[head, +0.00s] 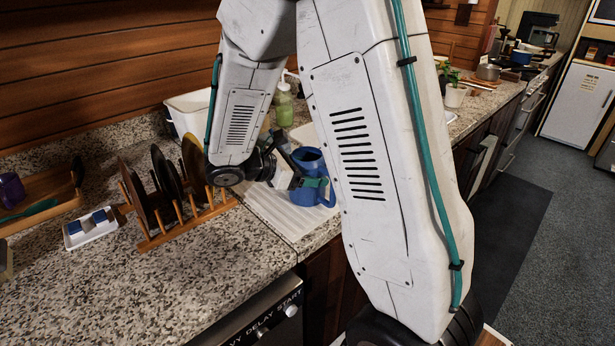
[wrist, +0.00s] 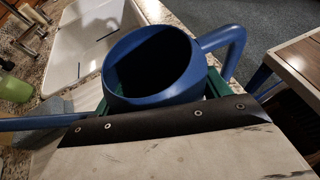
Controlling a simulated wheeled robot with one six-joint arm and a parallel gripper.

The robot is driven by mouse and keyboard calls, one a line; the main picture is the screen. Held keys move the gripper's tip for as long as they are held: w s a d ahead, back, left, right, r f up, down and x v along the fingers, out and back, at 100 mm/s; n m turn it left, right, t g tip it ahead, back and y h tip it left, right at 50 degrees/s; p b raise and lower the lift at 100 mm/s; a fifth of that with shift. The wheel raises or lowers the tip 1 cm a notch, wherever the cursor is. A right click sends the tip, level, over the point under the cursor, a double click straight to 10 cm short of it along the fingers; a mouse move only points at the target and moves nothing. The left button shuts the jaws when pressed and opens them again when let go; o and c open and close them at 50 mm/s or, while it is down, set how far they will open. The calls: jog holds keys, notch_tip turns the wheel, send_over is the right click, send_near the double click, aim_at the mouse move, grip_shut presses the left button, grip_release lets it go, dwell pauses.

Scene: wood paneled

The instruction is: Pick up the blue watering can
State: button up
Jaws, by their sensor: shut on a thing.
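The blue watering can (head: 309,163) stands upright at the front edge of the counter, over the white draining mat, partly hidden by my arm in the head view. In the wrist view the can (wrist: 150,85) fills the middle, its open dark mouth facing the camera, its looped handle to the right and its spout to the left. My gripper (head: 312,184) is shut on the can, with green finger parts on both sides of its body in the wrist view.
A wooden rack (head: 167,212) with dark plates stands left of my gripper. A white sink (wrist: 95,40) lies behind the can. A green soap bottle (head: 284,103) stands by the wall. A white mat (head: 275,212) covers the counter's edge. Bare counter (head: 130,285) lies at front left.

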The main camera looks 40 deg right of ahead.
aim_at(301, 156)
jog(key=shift+r, duration=0.15)
jog(key=shift+r, duration=0.6)
notch_tip(301, 156, up, 2)
jog(key=shift+r, duration=0.2)
jog(key=s+a+r, duration=0.1)
jog(key=s+a, duration=0.3)
jog(key=a, duration=1.1)
jog(key=shift+s+a, duration=0.2)
